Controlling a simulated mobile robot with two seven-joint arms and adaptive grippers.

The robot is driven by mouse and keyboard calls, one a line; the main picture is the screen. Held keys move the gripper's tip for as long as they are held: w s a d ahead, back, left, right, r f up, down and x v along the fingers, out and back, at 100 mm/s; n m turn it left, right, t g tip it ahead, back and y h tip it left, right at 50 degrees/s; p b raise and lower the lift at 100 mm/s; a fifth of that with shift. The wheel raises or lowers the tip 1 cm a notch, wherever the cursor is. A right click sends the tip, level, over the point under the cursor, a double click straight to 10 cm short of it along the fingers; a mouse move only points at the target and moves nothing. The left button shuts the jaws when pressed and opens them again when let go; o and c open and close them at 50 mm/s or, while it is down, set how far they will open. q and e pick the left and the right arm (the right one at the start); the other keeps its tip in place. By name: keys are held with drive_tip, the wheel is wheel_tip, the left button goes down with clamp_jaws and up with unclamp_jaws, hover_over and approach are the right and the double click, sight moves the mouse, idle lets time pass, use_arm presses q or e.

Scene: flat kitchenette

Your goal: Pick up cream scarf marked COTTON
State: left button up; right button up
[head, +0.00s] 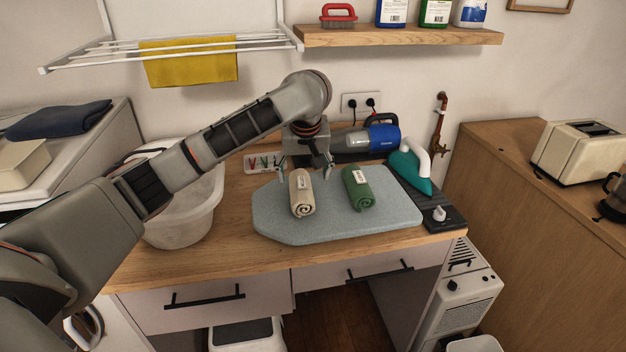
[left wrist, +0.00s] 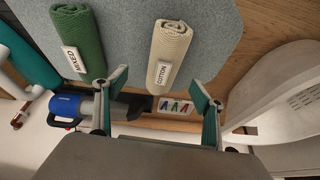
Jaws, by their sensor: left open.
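The cream scarf (head: 302,197) is rolled up and lies on the left part of the grey ironing pad. In the left wrist view the cream scarf (left wrist: 169,48) shows its COTTON tag (left wrist: 164,73). A rolled green scarf (head: 358,190) lies to its right; in the left wrist view the green scarf (left wrist: 79,38) has a MIXED tag. My left gripper (head: 303,172) is open above the back end of the cream scarf. In the left wrist view the left gripper's fingertips (left wrist: 158,85) stand apart, one on each side of the scarf's tagged end. My right gripper is not in view.
The ironing pad (head: 270,222) lies on a wooden counter (head: 150,270). A teal iron (head: 409,170) and a blue handheld vacuum (head: 380,137) stand right of my left gripper. A white basin (head: 185,225) is at left. A drying rack (head: 180,45) hangs above.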

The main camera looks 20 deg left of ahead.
sight(302, 184)
use_arm(q)
drive_tip(key=shift+w+a, duration=0.1)
drive_tip(key=shift+w, duration=0.25)
drive_tip(key=shift+w+a+f, duration=0.1)
drive_tip(key=shift+w+f, duration=0.1)
drive_tip(key=shift+f, duration=0.4)
drive_tip(key=shift+s+a+f, duration=0.1)
drive_tip(key=shift+a+f, duration=0.05)
drive_tip(key=shift+f, duration=0.5)
drive_tip(key=x, duration=0.4)
drive_tip(key=shift+s+f, duration=0.3)
drive_tip(key=shift+w+a+f, duration=0.1)
drive_tip(key=shift+w+f, duration=0.05)
drive_tip(key=shift+f, duration=0.1)
drive_tip(key=c, duration=1.3)
drive_tip(key=shift+o, duration=0.2)
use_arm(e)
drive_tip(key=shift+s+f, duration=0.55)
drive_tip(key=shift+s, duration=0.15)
